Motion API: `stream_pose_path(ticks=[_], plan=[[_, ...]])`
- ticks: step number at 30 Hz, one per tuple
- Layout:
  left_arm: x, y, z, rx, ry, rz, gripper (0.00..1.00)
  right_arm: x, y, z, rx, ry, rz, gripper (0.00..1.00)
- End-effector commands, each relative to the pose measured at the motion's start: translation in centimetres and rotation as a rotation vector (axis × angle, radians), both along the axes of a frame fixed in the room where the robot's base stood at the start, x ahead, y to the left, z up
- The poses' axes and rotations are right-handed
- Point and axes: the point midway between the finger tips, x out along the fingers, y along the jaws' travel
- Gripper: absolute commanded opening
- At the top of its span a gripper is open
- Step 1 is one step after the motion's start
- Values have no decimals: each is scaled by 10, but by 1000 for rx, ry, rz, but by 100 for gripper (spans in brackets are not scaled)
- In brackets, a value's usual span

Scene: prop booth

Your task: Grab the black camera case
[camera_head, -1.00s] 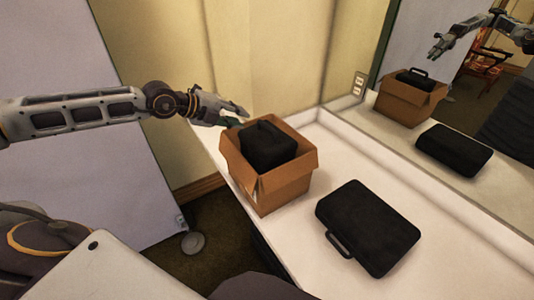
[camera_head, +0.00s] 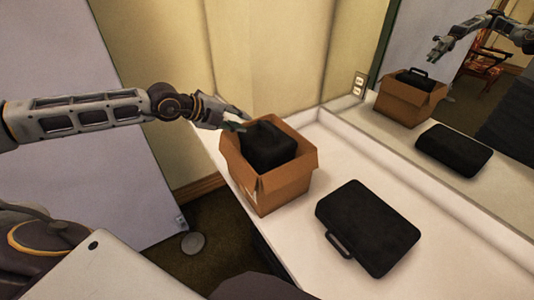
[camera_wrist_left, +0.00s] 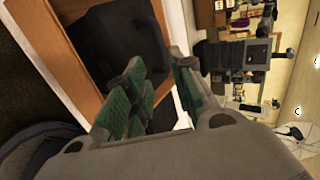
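A soft black case (camera_head: 268,148) sits inside an open cardboard box (camera_head: 285,188) on the white counter. A flat black case with a handle (camera_head: 370,228) lies on the counter to the right of the box. I cannot tell for certain which is the camera case. My left gripper (camera_head: 240,120) is at the box's back left rim, beside the black case in the box. In the left wrist view its green-padded fingers (camera_wrist_left: 160,72) are apart, with the dark case (camera_wrist_left: 115,45) beyond them. Contact with it is unclear. My right gripper is not in view.
The white counter (camera_head: 335,160) has free room around the flat case. A mirror (camera_head: 460,85) along its back reflects the box, cases and my arm. A wall with an outlet (camera_head: 358,84) stands behind. A pale panel (camera_head: 90,190) is at left.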

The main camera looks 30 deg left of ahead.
Motion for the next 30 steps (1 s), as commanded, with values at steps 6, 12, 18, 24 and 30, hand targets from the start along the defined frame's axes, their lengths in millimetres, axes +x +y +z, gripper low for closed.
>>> stream_pose_path(ticks=[6,12,18,24,30], plan=[[10,-5,-7,-3,0,-1,25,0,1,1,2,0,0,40],[18,-10,-13,-2,0,0,25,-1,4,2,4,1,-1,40],[27,-14,-20,-2,0,0,25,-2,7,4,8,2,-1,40],[35,-19,-26,-1,0,1,25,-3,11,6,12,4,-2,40],[44,-23,-32,-1,0,1,25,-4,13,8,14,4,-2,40]])
